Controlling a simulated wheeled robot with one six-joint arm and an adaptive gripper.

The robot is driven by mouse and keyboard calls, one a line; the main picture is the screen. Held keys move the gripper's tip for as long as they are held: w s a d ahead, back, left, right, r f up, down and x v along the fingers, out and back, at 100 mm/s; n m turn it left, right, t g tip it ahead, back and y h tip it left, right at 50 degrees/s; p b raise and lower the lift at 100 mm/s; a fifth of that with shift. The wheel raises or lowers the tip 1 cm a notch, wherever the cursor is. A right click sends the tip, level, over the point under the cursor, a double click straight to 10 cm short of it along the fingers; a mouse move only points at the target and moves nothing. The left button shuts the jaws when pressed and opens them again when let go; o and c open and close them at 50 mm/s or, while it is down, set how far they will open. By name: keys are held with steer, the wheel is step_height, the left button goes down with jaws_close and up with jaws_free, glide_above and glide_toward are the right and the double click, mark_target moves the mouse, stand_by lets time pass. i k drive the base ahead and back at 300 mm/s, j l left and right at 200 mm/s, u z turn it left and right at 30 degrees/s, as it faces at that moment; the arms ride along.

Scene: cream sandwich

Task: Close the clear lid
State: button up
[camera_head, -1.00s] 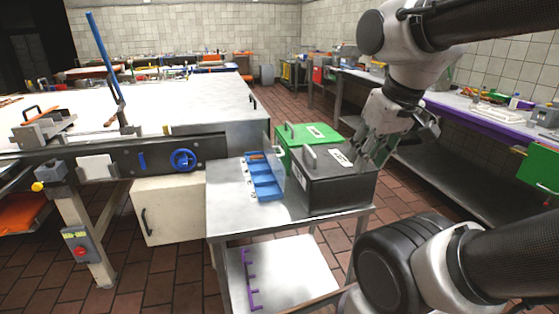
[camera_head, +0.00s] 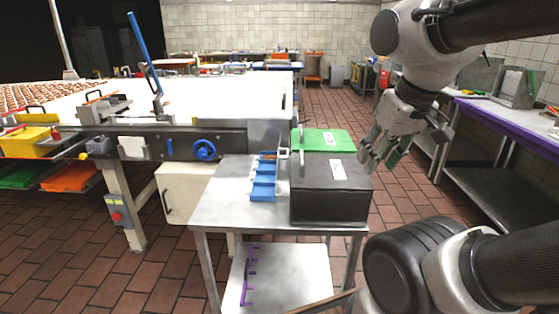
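The blue compartment tray (camera_head: 263,188) lies on the metal cart's top, left of the black box. The clear lid (camera_head: 281,176) appears to stand raised along the tray's right side, seen almost edge-on, so its exact tilt is hard to tell. My gripper (camera_head: 378,160) is in the air to the right of the black box, apart from the tray and lid. Its fingers look spread with nothing between them.
The metal cart (camera_head: 225,205) has bare room left of the tray. A large machine table (camera_head: 215,100) is behind, and a purple-edged bench (camera_head: 515,130) stands at right.

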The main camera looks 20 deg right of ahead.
mark_target(285, 158)
steer(key=i+l+u, duration=0.1)
steer(key=l, duration=0.25)
steer(key=i+l, duration=0.2)
steer(key=l, duration=0.2)
steer(key=i+l+u, duration=0.15)
steer(key=l, duration=0.2)
steer(key=l+z, duration=0.25)
steer(key=l, duration=0.15)
